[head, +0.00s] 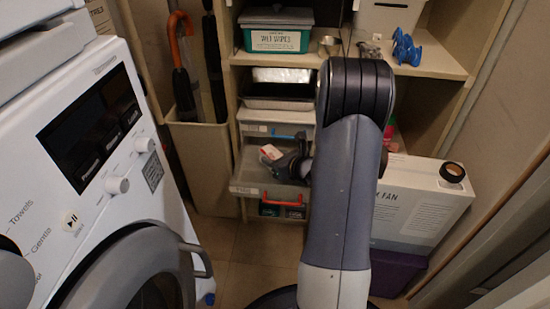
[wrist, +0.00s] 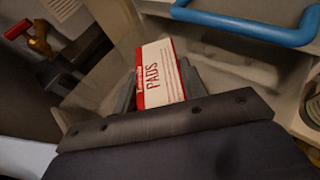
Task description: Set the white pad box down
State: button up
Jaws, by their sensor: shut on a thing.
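The white pad box (wrist: 160,75) has red edges and the word PADS on it. In the wrist view it sits between the two fingers of my gripper (wrist: 157,88), which is shut on it. In the head view the box (head: 270,152) shows small and white at the tip of my gripper (head: 284,160). My arm hides part of the drawer's right side. I cannot tell whether the box touches the drawer.
A washing machine (head: 95,160) stands at the left. A large white fan box (head: 415,200) stands at the right. A drawer with a blue handle (wrist: 250,22) is close above the gripper. A wet wipes box (head: 276,32) and a blue object (head: 405,48) sit on the upper shelf.

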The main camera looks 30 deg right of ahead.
jog(key=shift+f, duration=0.3)
jog(key=o, duration=1)
jog(key=shift+c, duration=0.2)
jog(key=shift+r, duration=0.1)
jog(key=shift+s+r+p, duration=0.1)
jog(key=shift+r+p, duration=0.75)
jog(key=shift+r, duration=0.05)
jog(key=p+v, duration=0.2)
jog(key=v, duration=0.9)
jog(key=shift+s, duration=0.4)
jog(key=shift+d+f, duration=0.1)
jog(key=shift+f, duration=0.05)
